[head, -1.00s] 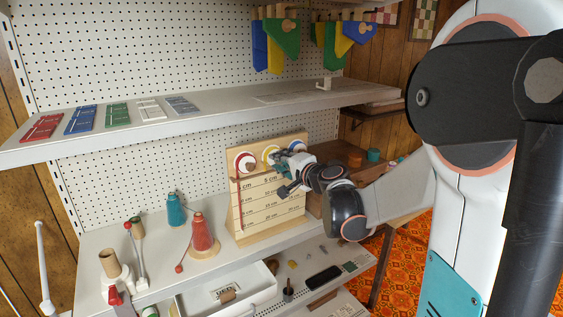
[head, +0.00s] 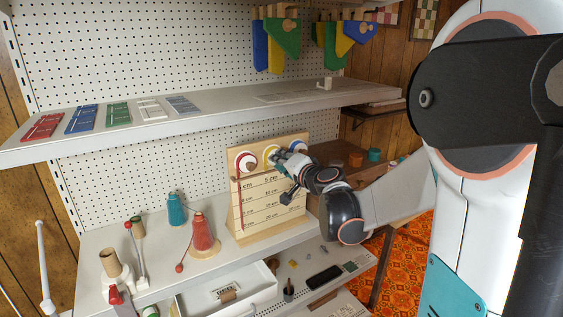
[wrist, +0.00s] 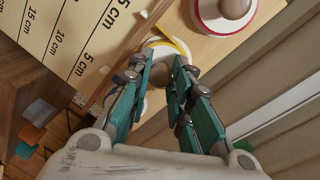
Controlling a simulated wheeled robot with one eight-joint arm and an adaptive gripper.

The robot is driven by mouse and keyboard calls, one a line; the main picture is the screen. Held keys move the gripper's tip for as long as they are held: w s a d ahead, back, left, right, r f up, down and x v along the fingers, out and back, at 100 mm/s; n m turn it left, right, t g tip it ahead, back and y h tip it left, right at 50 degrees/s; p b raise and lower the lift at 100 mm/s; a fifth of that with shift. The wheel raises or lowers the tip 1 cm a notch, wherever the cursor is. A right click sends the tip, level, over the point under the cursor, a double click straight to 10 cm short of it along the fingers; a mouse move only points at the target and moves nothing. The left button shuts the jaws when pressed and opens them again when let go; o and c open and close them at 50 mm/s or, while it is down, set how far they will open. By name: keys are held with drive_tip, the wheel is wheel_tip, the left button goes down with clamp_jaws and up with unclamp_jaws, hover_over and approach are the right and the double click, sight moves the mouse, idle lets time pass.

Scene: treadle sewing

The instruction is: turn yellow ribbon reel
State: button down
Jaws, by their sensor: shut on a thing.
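The yellow ribbon reel (head: 268,154) is the middle one of three reels on the upright wooden board (head: 278,142), between the red reel (head: 246,160) and the blue reel (head: 298,146). In the wrist view the reel's pale disc (wrist: 166,47) shows beyond my fingertips, with a strip of yellow ribbon (wrist: 176,40) beside it. My gripper (head: 281,159) is at the reel's front. In the wrist view my gripper (wrist: 161,64) has its teal fingers on either side of the reel's knob, shut on it.
The red reel (wrist: 224,10) is close to the fingers in the wrist view. A centimetre scale (head: 266,195) is on the board below the reels. A red cone spool (head: 202,235) and a teal spool (head: 176,210) stand to the left. An open drawer (head: 240,292) is below.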

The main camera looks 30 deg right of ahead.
drive_tip(key=c, duration=1.4)
unclamp_jaws()
drive_tip(key=s, duration=0.5)
drive_tip(key=s+r, duration=0.1)
drive_tip(key=s, duration=0.1)
drive_tip(key=shift+s+a, duration=0.1)
drive_tip(key=shift+s, duration=0.1)
